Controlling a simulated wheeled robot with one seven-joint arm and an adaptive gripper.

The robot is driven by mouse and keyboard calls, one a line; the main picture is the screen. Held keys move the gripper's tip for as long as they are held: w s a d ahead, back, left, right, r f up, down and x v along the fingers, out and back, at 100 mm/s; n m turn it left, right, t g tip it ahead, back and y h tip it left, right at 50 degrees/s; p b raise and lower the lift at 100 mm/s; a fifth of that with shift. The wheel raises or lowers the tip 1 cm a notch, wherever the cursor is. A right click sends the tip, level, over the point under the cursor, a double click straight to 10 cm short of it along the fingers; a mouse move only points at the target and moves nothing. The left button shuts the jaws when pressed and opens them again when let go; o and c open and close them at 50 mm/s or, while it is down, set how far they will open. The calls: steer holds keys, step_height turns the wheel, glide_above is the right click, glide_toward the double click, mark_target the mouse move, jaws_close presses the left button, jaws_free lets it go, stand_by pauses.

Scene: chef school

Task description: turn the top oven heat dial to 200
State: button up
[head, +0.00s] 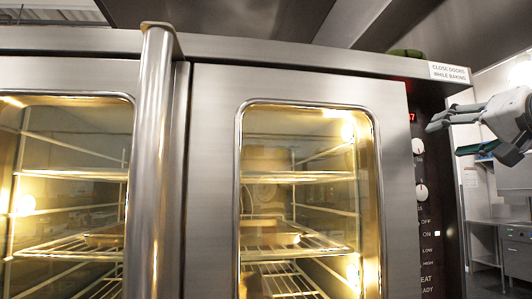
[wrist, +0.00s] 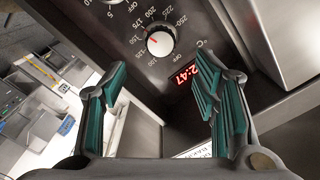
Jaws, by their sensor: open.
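The top oven heat dial (wrist: 160,41) is a round white knob with a temperature scale on a dark panel. Its red mark faces left in the wrist view, near the 150 label; the 200 label sits above it there. In the head view the dial (head: 418,146) is just below the red display. My gripper (head: 446,139) is open and empty, to the right of the dial and apart from it. In the wrist view its two teal-padded fingers (wrist: 162,76) are spread, with the dial beyond the gap between them.
A red display (wrist: 186,76) reads 2:47 beside the dial. A second dial (head: 421,192) sits lower on the panel, above switches. Glass oven doors (head: 397,180) are shut at left. A sign (head: 449,73) is at the upper corner. A counter (head: 500,222) stands behind at right.

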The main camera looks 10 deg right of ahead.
mark_target(418, 145)
steer(key=w+p, duration=0.1)
steer(key=w, duration=0.8)
steer(key=shift+w+a, duration=0.1)
steer(key=shift+a, duration=0.1)
steer(key=c, duration=1.2)
